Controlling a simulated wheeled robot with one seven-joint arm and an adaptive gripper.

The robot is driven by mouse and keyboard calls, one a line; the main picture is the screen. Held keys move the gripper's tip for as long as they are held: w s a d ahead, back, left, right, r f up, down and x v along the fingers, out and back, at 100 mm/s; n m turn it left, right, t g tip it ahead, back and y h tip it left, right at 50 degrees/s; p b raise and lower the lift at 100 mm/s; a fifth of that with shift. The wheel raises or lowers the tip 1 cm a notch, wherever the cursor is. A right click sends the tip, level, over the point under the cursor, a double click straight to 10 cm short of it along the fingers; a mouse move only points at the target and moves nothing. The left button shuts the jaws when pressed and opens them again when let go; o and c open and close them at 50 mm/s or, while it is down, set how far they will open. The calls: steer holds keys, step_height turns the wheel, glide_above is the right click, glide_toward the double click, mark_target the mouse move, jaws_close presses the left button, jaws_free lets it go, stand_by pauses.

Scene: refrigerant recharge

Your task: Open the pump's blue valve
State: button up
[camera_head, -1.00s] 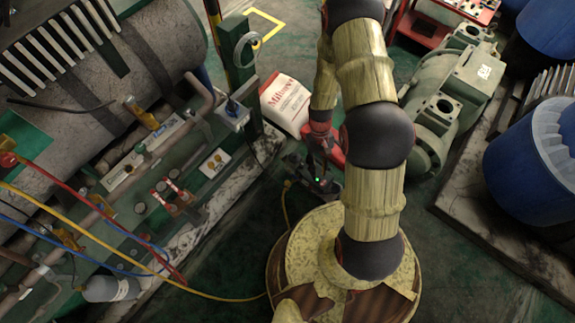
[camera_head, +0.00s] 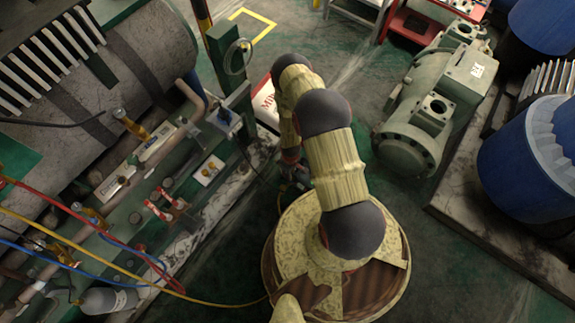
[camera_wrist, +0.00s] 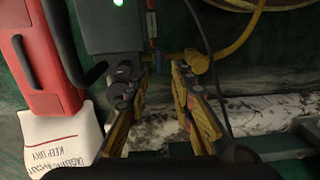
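In the wrist view the pump shows a dark box (camera_wrist: 108,30) with a lit green lamp and a red body (camera_wrist: 38,62) to its left. A small blue piece that looks like the blue valve (camera_wrist: 153,58) sits at the box's right edge, near a small red piece. My gripper (camera_wrist: 157,78) has its yellow-and-black fingers spread, with the valve area just beyond and between the tips. No contact is clear. In the head view the pump (camera_head: 299,172) is mostly hidden by my arm, and my fingers cannot be made out there.
A yellow hose (camera_wrist: 228,52) with a fitting lies right of the pump, with a dark cable beside it. A white sack (camera_wrist: 62,138) lies at lower left. In the head view a green pipe rack (camera_head: 190,215) is close on the left, and a green compressor (camera_head: 430,110) stands right.

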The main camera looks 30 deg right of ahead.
mark_target(298, 181)
steer(key=shift+f, duration=0.1)
step_height(298, 181, down, 9)
steer(key=b, duration=0.5)
steer(key=shift+r+b, duration=0.2)
steer(key=shift+b, duration=0.15)
steer(key=shift+r, duration=0.1)
steer(key=shift+c, duration=1.4)
jaws_close()
